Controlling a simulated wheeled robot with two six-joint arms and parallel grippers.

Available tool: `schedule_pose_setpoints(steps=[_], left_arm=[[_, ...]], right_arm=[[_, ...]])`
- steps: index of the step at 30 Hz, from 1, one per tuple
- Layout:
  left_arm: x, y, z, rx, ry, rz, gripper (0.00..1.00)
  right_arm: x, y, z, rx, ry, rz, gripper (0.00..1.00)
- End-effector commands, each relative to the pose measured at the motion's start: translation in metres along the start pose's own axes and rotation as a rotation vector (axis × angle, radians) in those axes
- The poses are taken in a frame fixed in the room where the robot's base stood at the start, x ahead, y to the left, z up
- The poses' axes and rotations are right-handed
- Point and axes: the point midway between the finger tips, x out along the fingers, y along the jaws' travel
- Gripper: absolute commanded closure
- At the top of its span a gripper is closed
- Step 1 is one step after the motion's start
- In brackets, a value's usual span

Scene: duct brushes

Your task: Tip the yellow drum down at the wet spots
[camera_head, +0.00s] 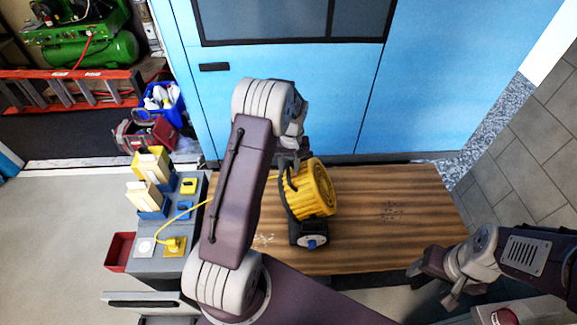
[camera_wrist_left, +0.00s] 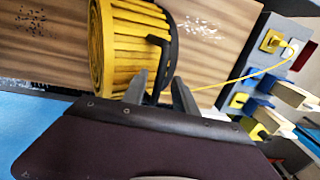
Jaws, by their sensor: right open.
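The yellow ribbed drum (camera_head: 312,188) has a black handle and stands on the wooden bench top (camera_head: 350,258), its round face to the upper right. A black box with a blue knob (camera_head: 310,238) is at its lower end. My left gripper (camera_head: 288,160) is at the drum's upper left side. In the left wrist view its fingers (camera_wrist_left: 160,82) are on either side of the handle (camera_wrist_left: 167,55); whether they grip it is unclear. Dark spots (camera_head: 392,211) lie right of the drum and pale spots (camera_head: 264,240) left. My right gripper (camera_head: 432,278) is open and empty at the bench's front right.
A grey stand (camera_head: 196,215) at left holds yellow and blue blocks with brushes and a yellow cord that runs toward the drum. A red bin (camera_head: 119,250) is beside it. A blue cabinet (camera_head: 330,100) is behind the bench. The bench's right part is clear apart from the spots.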

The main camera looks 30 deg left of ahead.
Motion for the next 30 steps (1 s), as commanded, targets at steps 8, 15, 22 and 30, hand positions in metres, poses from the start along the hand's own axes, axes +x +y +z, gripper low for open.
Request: schedule_pose_setpoints(steps=[8,15,22,30], left_arm=[[-0.0002,0.0001,0.0000,0.000,0.000,0.000,1.00],[-0.0005,0.0000,0.0001,0.000,-0.001,0.000,1.00],[-0.0007,-0.0001,0.0003,0.000,-0.001,0.000,1.00],[-0.0008,-0.0002,0.0004,0.000,-0.002,-0.001,1.00]], right_arm=[[0.0003,0.0000,0.0000,0.000,0.000,0.000,0.36],[0.0002,0.0000,0.0000,0.000,0.000,0.000,0.36],[0.0001,0.0000,0.0000,0.000,0.000,0.000,0.36],[0.0000,0.0000,-0.0001,0.000,0.000,0.000,0.36]])
